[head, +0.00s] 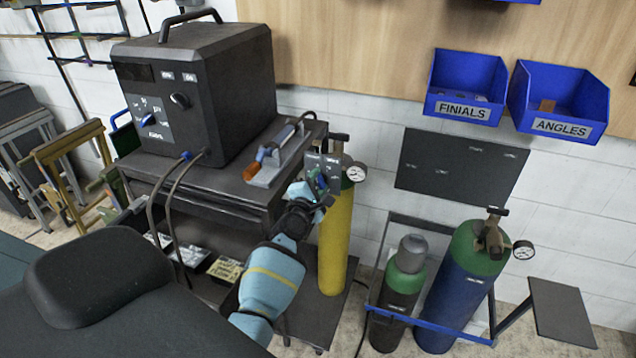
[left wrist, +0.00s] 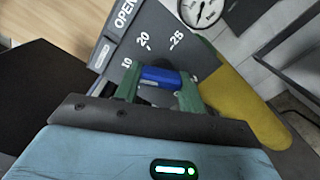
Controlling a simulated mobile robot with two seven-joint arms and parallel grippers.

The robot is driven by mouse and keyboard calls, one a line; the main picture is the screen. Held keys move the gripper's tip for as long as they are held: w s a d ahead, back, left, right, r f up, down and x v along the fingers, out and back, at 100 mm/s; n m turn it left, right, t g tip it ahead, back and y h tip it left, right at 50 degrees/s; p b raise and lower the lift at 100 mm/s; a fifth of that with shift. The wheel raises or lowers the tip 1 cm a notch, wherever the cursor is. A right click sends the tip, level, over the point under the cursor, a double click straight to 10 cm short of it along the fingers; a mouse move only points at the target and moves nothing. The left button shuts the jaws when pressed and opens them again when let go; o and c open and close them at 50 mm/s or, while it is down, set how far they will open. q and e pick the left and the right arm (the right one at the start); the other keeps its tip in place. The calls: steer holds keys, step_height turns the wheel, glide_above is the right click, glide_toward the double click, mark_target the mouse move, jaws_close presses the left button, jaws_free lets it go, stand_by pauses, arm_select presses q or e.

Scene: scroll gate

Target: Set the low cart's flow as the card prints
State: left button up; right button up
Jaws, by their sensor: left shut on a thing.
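The low cart (head: 290,309) carries a yellow cylinder (head: 338,240) with a round gauge (head: 357,173) at its top. A grey dial plate (head: 321,163) sits beside the gauge; in the left wrist view the plate (left wrist: 150,30) reads OPEN, 10, 20 and 25. My left gripper (head: 319,192) is at this plate. In the left wrist view its green fingers (left wrist: 160,88) are shut on a blue knob (left wrist: 162,77) in front of the plate. The knob's exact setting cannot be read. I cannot identify the card; a yellowish label (head: 226,269) lies low on the cart, its print unreadable.
A dark welder box (head: 205,95) with cables stands on the cart's upper shelf, with a torch (head: 277,150) beside it. A blue-railed rack holds a green-grey cylinder (head: 398,300) and a blue-green cylinder (head: 462,285). Blue bins FINIALS (head: 464,90) and ANGLES (head: 559,102) hang above.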

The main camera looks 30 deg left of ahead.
mark_target(318, 184)
arm_select(q)
steer(key=o, duration=1)
steer(key=p+v, duration=0.1)
steer(key=v, duration=0.5)
steer(key=shift+s+d, duration=0.2)
steer(key=shift+s, duration=0.1)
steer(key=shift+s+d, duration=0.1)
steer(key=shift+s, duration=0.45)
arm_select(e)
steer(key=shift+w+d+r, duration=0.15)
steer(key=shift+w+r, duration=0.45)
steer(key=shift+r, duration=0.1)
steer(key=shift+w+r, duration=0.1)
